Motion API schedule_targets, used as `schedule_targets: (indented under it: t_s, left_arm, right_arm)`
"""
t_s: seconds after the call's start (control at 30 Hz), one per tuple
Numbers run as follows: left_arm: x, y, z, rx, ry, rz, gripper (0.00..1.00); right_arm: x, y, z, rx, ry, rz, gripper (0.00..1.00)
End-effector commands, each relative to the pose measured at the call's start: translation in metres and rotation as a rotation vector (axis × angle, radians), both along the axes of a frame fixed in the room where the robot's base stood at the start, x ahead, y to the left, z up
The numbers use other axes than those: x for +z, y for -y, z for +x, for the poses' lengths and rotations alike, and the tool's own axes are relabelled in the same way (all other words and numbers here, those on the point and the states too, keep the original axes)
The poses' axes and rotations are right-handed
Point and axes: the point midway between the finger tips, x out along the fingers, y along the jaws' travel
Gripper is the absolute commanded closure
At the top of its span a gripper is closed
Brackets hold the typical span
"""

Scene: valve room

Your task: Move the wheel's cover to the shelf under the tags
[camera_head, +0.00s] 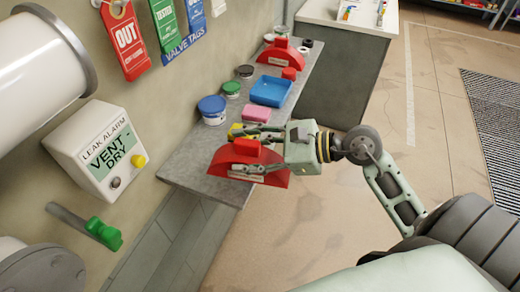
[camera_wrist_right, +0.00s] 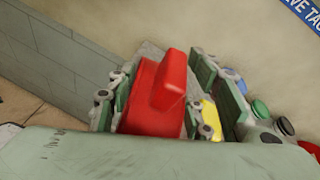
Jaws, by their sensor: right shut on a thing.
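A red wheel cover (camera_head: 218,172), half-round with a raised block on top, is between the fingers of my right gripper (camera_head: 250,152), which is shut on it. In the right wrist view the cover (camera_wrist_right: 158,95) stands between the gripper's fingers. It overlaps the near end of the grey shelf (camera_head: 190,168) and its front edge. I cannot tell if it touches the shelf. A second red cover (camera_head: 283,52) stands at the shelf's far end. The tags, a red one (camera_head: 124,38), a green one (camera_head: 168,30) and a blue one (camera_head: 195,18), hang on the wall above. My left gripper is not in view.
On the shelf are a blue-lidded tub (camera_head: 212,110), a green-lidded tub (camera_head: 232,89), a dark-lidded tub (camera_head: 245,72), a blue tray (camera_head: 271,91), a pink block (camera_head: 256,114) and a yellow thing (camera_head: 236,131). A leak alarm box (camera_head: 97,150) juts from the wall nearby.

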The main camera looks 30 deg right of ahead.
Motion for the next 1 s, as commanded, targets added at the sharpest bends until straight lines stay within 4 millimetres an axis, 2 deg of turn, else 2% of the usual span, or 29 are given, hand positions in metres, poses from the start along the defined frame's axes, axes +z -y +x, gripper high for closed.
schedule_targets:
  t_s: [0.2,0.73,0.8,1.0]
  left_arm:
    - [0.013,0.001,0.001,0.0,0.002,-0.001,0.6]
    - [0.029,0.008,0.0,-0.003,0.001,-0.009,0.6]
    - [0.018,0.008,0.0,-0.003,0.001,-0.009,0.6]
    - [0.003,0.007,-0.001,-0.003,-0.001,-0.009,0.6]
  right_arm:
    - [0.002,-0.014,0.018,0.001,0.002,0.003,0.85]
    - [-0.002,-0.047,0.06,0.0,0.002,0.002,0.85]
    - [-0.015,-0.049,0.063,0.001,0.002,-0.001,0.85]
    - [-0.03,-0.054,0.07,0.001,0.0,-0.001,0.85]
